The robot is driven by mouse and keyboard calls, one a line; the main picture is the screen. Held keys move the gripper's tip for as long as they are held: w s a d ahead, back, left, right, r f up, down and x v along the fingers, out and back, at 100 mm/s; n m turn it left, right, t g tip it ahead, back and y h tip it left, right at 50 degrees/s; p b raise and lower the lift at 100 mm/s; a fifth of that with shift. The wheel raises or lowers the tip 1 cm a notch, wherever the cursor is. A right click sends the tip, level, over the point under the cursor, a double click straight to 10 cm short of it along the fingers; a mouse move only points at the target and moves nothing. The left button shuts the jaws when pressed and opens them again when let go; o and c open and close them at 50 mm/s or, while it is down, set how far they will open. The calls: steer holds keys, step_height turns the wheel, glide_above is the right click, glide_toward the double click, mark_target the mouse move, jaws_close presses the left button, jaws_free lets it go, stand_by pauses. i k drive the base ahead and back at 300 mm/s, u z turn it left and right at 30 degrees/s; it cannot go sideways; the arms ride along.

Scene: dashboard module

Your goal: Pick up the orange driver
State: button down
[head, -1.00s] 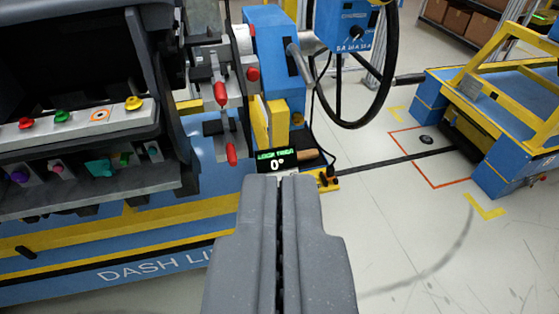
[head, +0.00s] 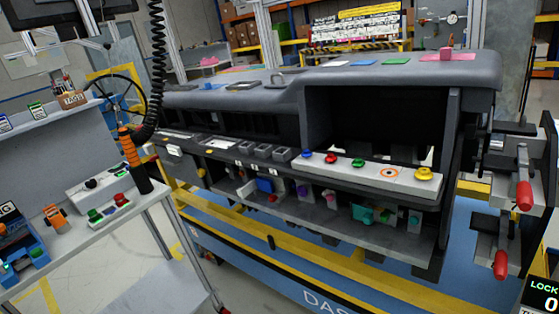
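The orange driver (head: 128,144) is at the left of the head view, near the corner of the grey workbench (head: 140,203). It is upright and slightly tilted, with an orange upper body and a dark lower part. A black coiled cable (head: 158,70) runs up from beside it. I cannot tell whether its lower end touches the bench or hangs just in front of it. My gripper is not in view, so its distance from the driver and its state do not show.
The dashboard module (head: 400,75) fills the middle and right, with coloured buttons along its grey ledge. Red-handled clamps (head: 524,192) stand at the far right. An orange tool (head: 54,216) and a blue box (head: 22,245) are on the bench. Floor shows between bench and module.

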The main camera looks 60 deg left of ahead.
mark_target(129, 148)
steer(key=u, duration=2.4)
steer(key=k, duration=0.75)
steer(key=u, duration=0.05)
steer(key=i, duration=0.75)
steer(key=z, duration=0.1)
steer(key=k, duration=0.2)
steer(key=z, duration=0.05)
